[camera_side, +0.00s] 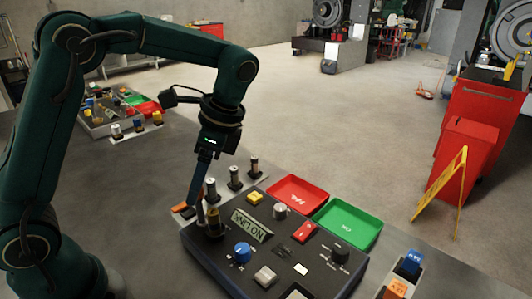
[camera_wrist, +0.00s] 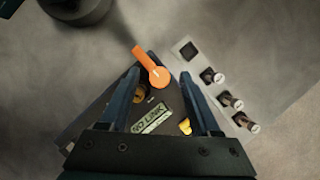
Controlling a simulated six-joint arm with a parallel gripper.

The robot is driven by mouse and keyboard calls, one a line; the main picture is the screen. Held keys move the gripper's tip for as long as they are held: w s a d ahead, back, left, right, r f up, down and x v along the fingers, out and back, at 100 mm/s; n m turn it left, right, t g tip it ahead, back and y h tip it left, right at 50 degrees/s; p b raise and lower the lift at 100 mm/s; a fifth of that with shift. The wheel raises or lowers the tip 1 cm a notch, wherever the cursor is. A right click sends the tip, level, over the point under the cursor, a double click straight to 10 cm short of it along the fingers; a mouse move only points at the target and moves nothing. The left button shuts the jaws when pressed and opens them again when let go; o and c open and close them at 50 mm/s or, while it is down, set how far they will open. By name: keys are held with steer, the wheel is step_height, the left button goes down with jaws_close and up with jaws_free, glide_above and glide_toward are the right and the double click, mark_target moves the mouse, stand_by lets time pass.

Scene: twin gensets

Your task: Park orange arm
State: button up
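The orange arm (camera_wrist: 150,65) is a lever with a round pivot end at the corner of the dark control box (camera_wrist: 106,122). In the wrist view it lies between my gripper's (camera_wrist: 161,72) two fingertips, pointing up and left, with gaps at both sides. In the side view, my gripper (camera_side: 194,202) reaches down to the near-left corner of the control box (camera_side: 210,262); only a little of the orange arm (camera_side: 180,207) shows behind the fingers. The fingers are apart and hold nothing. I cannot tell whether they touch the arm.
The box carries a blue knob (camera_side: 243,252), a black knob (camera_side: 341,254), a "NO LINK" display (camera_side: 251,225) and several buttons. Red (camera_side: 298,193) and green (camera_side: 347,224) trays lie behind it. Several cylindrical plugs (camera_side: 235,177) stand in a row beside it. A second panel (camera_side: 112,113) sits farther back.

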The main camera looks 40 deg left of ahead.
steer(key=v, duration=0.5)
steer(key=shift+r, duration=0.1)
stand_by(0.3)
